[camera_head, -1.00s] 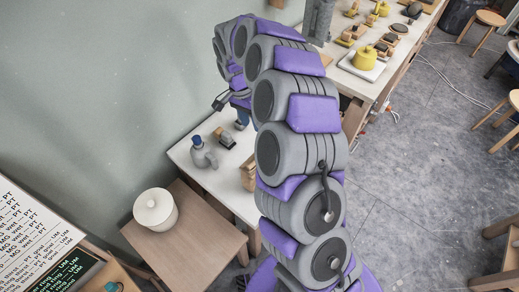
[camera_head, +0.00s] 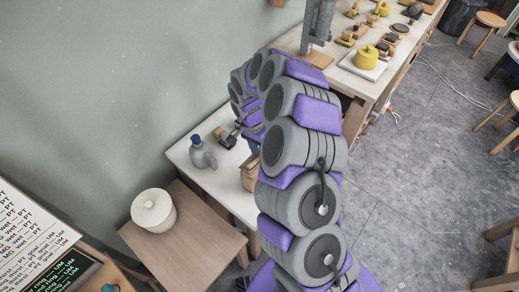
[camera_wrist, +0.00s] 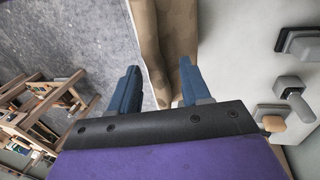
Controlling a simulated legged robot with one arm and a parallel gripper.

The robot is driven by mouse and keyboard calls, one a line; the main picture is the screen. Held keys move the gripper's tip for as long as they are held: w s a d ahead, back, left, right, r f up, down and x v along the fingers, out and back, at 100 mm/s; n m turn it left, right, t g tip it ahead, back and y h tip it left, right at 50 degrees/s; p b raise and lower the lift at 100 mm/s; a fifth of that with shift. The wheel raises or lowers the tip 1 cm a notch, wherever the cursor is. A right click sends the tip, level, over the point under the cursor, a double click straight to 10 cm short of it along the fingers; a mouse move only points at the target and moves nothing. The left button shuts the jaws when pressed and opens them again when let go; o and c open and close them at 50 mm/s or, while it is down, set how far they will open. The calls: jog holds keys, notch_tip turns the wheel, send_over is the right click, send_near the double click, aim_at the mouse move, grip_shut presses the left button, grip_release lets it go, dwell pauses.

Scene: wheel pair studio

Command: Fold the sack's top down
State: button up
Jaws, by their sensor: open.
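The sack, light brown and paper-like, rises in the upper middle of the wrist view (camera_wrist: 168,30). In the head view only a tan part of it (camera_head: 248,176) shows on the white table, with the rest hidden behind my arm. My gripper (camera_wrist: 158,68) is open, its two blue fingers spread to either side of the sack's near edge. Sack material shows in the gap between the fingers. I cannot tell whether either finger touches it. In the head view the gripper is mostly hidden by my arm.
A grey jug with a blue top (camera_head: 202,153) and a dark-topped tool (camera_head: 225,137) stand left of the sack on the white table (camera_head: 212,183). Wooden stools stand on the open floor at right.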

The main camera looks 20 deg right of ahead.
jog(key=shift+d, duration=0.25)
jog(key=shift+c, duration=0.8)
jog(key=shift+a, duration=0.1)
grip_shut()
jog(key=shift+s+d+f+t+y+b, duration=0.25)
jog(key=shift+s+f+t+y+b, duration=0.15)
jog(key=shift+t, duration=0.2)
jog(key=shift+s+d+f+t+y+b, duration=0.3)
jog(key=shift+t+y, duration=0.2)
jog(key=shift+t, duration=0.1)
jog(key=shift+s+d+f+t+y, duration=0.2)
jog(key=shift+f+t+y, duration=0.1)
jog(key=shift+t+y, duration=0.4)
jog(key=shift+o, duration=0.8)
grip_release()
jog(key=shift+w+a, duration=0.1)
